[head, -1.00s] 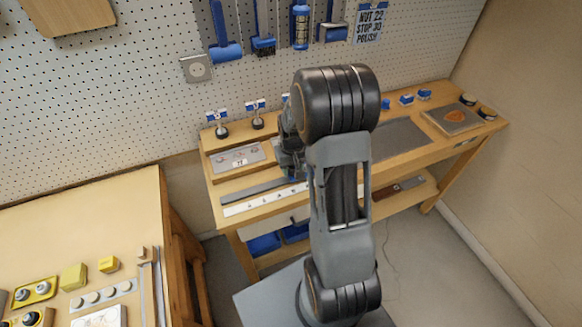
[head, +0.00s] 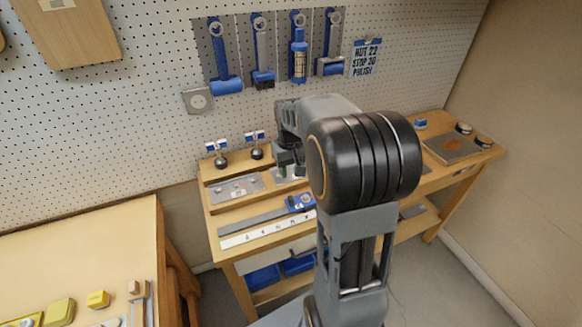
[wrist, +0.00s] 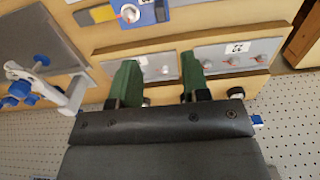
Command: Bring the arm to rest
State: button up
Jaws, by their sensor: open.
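My arm stands in front of the wooden workbench (head: 232,222), its big black joint large in the head view. My gripper (head: 287,162) points down over the back left part of the bench and is partly hidden by the arm. In the wrist view my gripper (wrist: 158,76) shows two green fingertips spread apart with nothing between them. Below and beyond the fingers lie two grey plates, one on the right (wrist: 236,55) and one partly covered by the fingers (wrist: 157,66).
A blue block (head: 300,203) lies by the grey strip and white ruler (head: 262,232). Black knobs (head: 257,152) stand along the bench's back. Blue tools (head: 299,55) hang on the pegboard. A second table (head: 100,245) is at the left. Floor shows at the right.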

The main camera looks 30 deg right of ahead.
jog(key=shift+r, duration=0.35)
dwell(0.4)
jog(key=s+a+r+n+t, duration=0.1)
jog(key=s+a+r+t, duration=0.3)
jog(key=s+a, duration=0.7)
jog(key=s, duration=0.2)
jog(key=shift+s+a, duration=0.15)
jog(key=shift+s, duration=0.25)
jog(key=shift+a, duration=0.1)
